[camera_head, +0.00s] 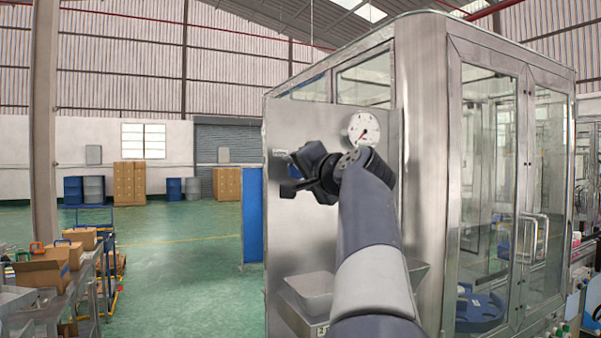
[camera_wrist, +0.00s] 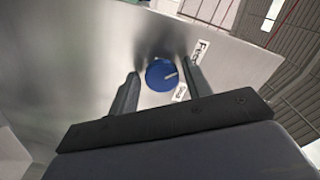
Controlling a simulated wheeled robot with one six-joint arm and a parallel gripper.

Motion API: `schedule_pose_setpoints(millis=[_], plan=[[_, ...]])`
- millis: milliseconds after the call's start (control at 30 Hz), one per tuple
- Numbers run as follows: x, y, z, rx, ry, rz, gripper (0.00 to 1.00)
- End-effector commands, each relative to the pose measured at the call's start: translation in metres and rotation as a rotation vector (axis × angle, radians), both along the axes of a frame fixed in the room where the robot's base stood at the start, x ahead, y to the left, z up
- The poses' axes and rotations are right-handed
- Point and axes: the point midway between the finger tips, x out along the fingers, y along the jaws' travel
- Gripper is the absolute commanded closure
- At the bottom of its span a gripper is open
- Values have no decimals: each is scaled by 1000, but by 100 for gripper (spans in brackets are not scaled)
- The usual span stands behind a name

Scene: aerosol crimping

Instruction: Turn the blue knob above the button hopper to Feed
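The blue knob (camera_wrist: 161,74) sits on the steel panel in the wrist view, between the two fingers of my gripper (camera_wrist: 160,70). A gap shows on both sides of it, so the fingers look open and apart from it. Its white pointer line points right and slightly up, between the Feed label (camera_wrist: 200,50) and a smaller label (camera_wrist: 180,94) that is hard to read. In the head view, my gripper (camera_head: 293,176) is at the panel, with a bit of the blue knob (camera_head: 294,171) showing among its dark parts.
The steel panel (camera_head: 290,235) carries a round gauge (camera_head: 363,129) above my wrist. A grey hopper (camera_head: 314,290) is low on the panel, left of my arm. A glass-doored enclosure (camera_head: 490,190) stands to the right. Open green floor (camera_head: 180,260) lies to the left.

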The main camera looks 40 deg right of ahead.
Motion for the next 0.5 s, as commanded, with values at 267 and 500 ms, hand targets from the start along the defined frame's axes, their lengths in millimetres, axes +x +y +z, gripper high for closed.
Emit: schedule_pose_setpoints(millis=[267,500], plan=[[0,0,1,0,-2,0,45],[-17,4,0,-1,-4,-2,45]])
